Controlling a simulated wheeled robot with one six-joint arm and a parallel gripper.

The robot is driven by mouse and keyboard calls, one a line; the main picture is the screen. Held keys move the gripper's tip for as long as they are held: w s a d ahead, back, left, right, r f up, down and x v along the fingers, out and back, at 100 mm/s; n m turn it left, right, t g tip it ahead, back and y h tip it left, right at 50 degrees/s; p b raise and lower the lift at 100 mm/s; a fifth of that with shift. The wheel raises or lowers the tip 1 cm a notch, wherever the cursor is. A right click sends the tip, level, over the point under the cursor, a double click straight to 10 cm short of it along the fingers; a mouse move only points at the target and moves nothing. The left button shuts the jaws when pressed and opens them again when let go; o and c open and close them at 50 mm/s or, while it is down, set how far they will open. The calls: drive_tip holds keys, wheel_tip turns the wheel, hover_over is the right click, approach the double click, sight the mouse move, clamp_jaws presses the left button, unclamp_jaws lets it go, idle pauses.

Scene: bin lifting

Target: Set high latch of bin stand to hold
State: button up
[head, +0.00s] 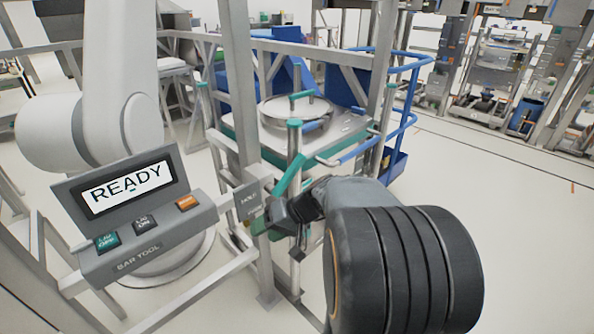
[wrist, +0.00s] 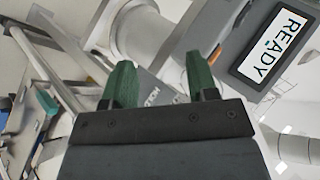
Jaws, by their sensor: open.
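The bin stand's grey upright post (head: 246,110) rises left of centre in the head view. A grey plate lettered HOLD (head: 250,199) is fixed at it.
A control box reading READY (head: 128,187) with several buttons stands left of the post; it is at upper right in the wrist view (wrist: 268,46). Behind are a round metal lid (head: 295,112) and blue rails (head: 408,90). Open floor (head: 490,180) lies to the right.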

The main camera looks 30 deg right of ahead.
drive_tip(key=w+d+m+t, duration=0.2)
drive_tip(key=w+d+t, duration=0.25)
drive_tip(key=d, duration=0.55)
drive_tip(key=m+t+h, duration=0.3)
drive_tip(key=t+h, duration=0.2)
drive_tip(key=t, duration=0.2)
approach(300, 166)
drive_tip(key=shift+m+t, duration=0.25)
drive_tip(key=shift+m, duration=0.05)
drive_tip(key=w, duration=0.2)
drive_tip(key=w+a+p, duration=0.1)
drive_tip(key=w, duration=0.2)
drive_tip(key=w+p, duration=0.1)
drive_tip(key=w, duration=0.1)
drive_tip(key=shift+w+a, duration=0.3)
drive_tip(key=shift+w, duration=0.1)
drive_tip(key=shift+w+a+f, duration=0.1)
drive_tip(key=shift+w, duration=0.5)
clamp_jaws()
